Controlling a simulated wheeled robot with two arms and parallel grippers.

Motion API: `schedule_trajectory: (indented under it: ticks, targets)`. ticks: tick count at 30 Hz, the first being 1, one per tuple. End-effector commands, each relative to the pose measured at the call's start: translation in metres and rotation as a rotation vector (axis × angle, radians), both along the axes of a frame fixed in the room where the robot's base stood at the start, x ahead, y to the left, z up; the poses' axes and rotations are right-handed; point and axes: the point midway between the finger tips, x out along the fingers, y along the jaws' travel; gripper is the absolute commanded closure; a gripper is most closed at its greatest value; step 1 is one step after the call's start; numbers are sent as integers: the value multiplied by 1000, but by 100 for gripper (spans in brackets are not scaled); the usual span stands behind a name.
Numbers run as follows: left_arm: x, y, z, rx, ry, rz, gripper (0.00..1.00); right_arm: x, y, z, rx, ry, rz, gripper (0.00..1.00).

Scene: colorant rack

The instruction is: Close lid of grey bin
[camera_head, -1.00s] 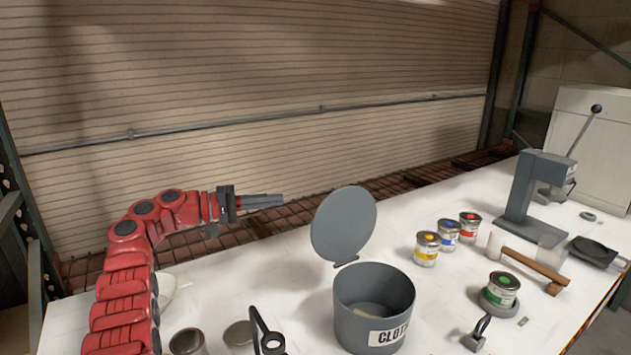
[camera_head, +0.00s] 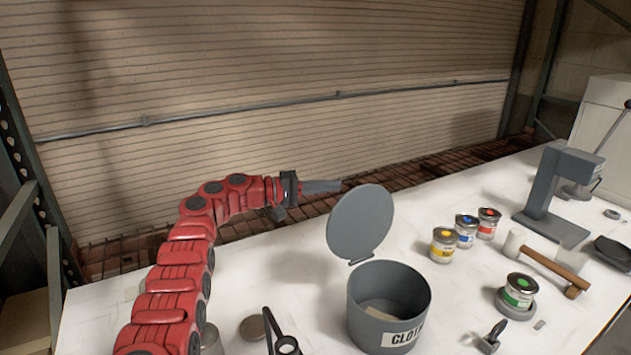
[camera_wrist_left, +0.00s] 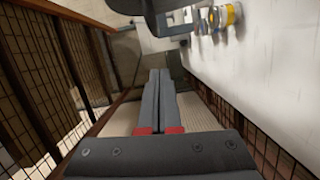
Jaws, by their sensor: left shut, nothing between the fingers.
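The grey bin (camera_head: 365,325), labelled "CLOTH" as far as its label shows, stands on the white table. Its round grey lid (camera_head: 361,222) is open, standing up from the hinge at the bin's back left. Some pale cloth shows inside the bin. My left gripper (camera_head: 338,186) is shut and empty, just behind the upper left of the lid in the head view, pointing right. In the left wrist view its shut fingers (camera_wrist_left: 159,78) point forward, and a dark rounded edge, likely the lid (camera_wrist_left: 150,6), shows at the top. My right gripper is not in view.
Paint cans with yellow (camera_head: 443,246), blue (camera_head: 466,231) and red (camera_head: 488,223) marks stand right of the bin. A black tool (camera_head: 283,340) is at the front. A brown grating (camera_head: 420,178) runs behind the table.

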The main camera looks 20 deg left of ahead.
Motion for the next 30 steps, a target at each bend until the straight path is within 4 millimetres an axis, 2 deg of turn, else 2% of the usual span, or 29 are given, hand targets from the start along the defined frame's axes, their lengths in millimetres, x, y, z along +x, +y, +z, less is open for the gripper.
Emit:
schedule_trajectory:
  ticks: [13, 30]
  targets:
    - [-19, -21, 0, -4, -5, -1, 100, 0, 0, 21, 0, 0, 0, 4]
    - [-24, -27, -1, -4, -5, 2, 100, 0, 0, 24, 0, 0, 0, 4]
